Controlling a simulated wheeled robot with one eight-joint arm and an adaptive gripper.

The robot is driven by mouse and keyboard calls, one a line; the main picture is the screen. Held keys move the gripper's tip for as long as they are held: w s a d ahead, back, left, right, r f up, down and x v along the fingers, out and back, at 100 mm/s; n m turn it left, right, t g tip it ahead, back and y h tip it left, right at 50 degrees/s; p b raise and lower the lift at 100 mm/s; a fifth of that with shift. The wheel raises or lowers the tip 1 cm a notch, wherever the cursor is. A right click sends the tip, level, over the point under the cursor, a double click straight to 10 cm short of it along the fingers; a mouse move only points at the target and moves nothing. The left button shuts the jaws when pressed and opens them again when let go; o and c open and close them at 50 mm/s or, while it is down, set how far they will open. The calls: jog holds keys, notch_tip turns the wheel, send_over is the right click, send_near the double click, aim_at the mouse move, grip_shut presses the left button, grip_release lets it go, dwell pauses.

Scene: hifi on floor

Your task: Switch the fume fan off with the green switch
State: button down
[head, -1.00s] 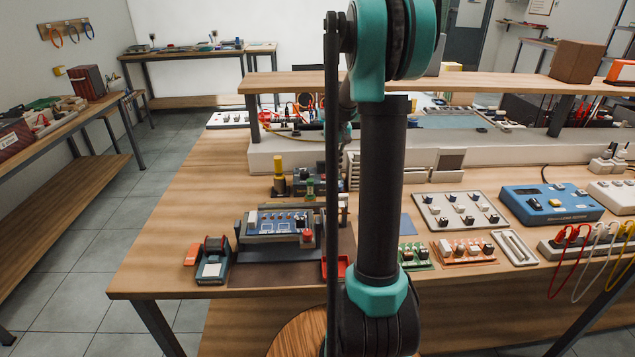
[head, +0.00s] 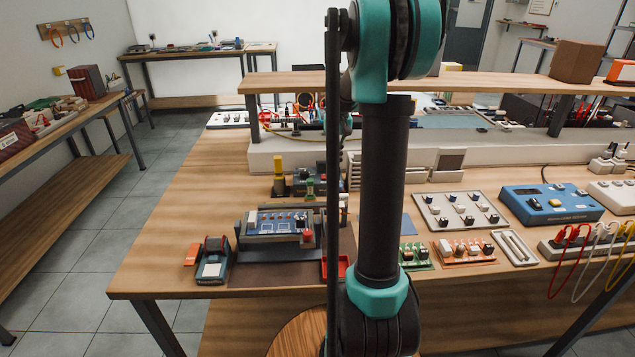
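A small green part (head: 310,188) stands upright on a dark unit on the wooden workbench (head: 185,215), just left of my arm. It may be the green switch, but it is too small to tell its position. A yellow upright part (head: 278,165) stands beside it on the left. I cannot tell for sure which unit is the fume fan. A pale box with a dark panel (head: 450,160) stands at the back below the shelf. My arm crosses the middle of the view and hides part of the bench. My gripper does not show clearly; it is hidden behind my arm.
A blue board in a holder (head: 280,225) and a small dark device (head: 213,262) sit at the front left. A grey knob panel (head: 460,210) and a blue box (head: 550,203) lie to the right. A raised shelf (head: 290,82) spans the back. The bench's left part is clear.

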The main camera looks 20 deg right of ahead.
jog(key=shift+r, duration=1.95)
